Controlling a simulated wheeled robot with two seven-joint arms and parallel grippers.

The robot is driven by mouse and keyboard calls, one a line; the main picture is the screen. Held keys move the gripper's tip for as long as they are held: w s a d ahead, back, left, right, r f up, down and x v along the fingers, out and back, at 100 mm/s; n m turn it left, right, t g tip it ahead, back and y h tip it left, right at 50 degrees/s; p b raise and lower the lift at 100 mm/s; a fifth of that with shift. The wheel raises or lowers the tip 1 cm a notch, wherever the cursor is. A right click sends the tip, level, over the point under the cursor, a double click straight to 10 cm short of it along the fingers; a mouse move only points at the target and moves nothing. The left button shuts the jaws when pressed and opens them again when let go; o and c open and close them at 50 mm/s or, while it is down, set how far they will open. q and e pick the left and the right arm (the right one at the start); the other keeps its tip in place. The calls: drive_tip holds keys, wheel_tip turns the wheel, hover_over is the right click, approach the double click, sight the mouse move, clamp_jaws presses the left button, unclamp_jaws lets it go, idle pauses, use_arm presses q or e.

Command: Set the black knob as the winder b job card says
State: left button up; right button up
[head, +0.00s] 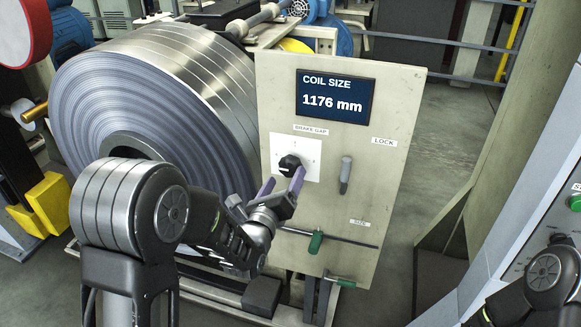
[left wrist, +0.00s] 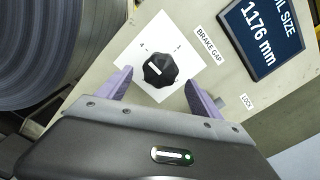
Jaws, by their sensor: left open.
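The black knob (head: 289,165) sits on a white dial plate marked BRAKE GAP, on the cream panel beside the steel coil. In the left wrist view the knob (left wrist: 159,70) shows a pale mark on its face; the dial's figures are small and hard to read. My left gripper (head: 283,184) is open in front of the knob. In the left wrist view its purple fingers (left wrist: 159,86) stand on either side of the knob's lower part, with gaps to both. No job card can be made out. My right gripper is out of view.
A screen (head: 335,96) on the panel reads COIL SIZE 1176 mm. A grey lever (head: 345,175) near the LOCK label stands right of the knob. The big steel coil (head: 150,95) is close on the left.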

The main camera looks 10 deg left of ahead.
sight(289, 171)
use_arm(q)
drive_tip(key=w+p, duration=0.1)
drive_tip(key=w, duration=0.4)
drive_tip(key=shift+w+d, duration=0.2)
drive_tip(key=c, duration=1.3)
